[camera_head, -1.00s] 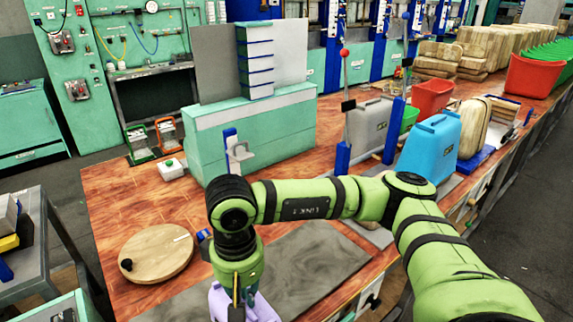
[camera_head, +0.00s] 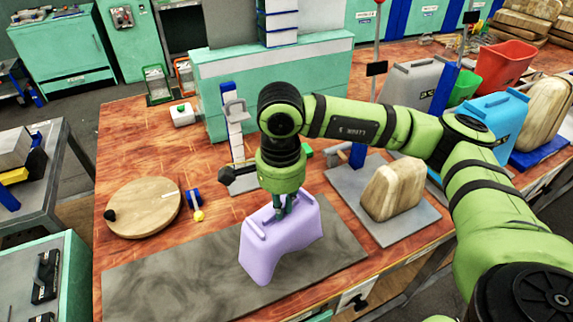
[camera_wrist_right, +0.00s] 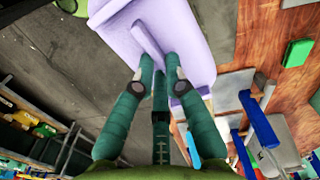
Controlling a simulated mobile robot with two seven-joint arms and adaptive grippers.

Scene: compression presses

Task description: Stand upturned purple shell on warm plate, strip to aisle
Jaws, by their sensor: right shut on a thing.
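The purple shell (camera_head: 285,246) is over the dark grey plate (camera_head: 165,283) at the table's front, its wider end down. It also shows in the right wrist view (camera_wrist_right: 188,22). My right gripper (camera_head: 284,206) points down at the shell's top and is shut on it. In the right wrist view its fingertips (camera_wrist_right: 160,78) close at a raised purple bar on the shell. A narrow purple strip (camera_head: 255,230) shows on the shell's left part in the head view. Whether the shell touches the plate is hard to tell. My left gripper is not in view.
A teal cabinet (camera_head: 205,95) stands behind. The plate's left part is bare.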

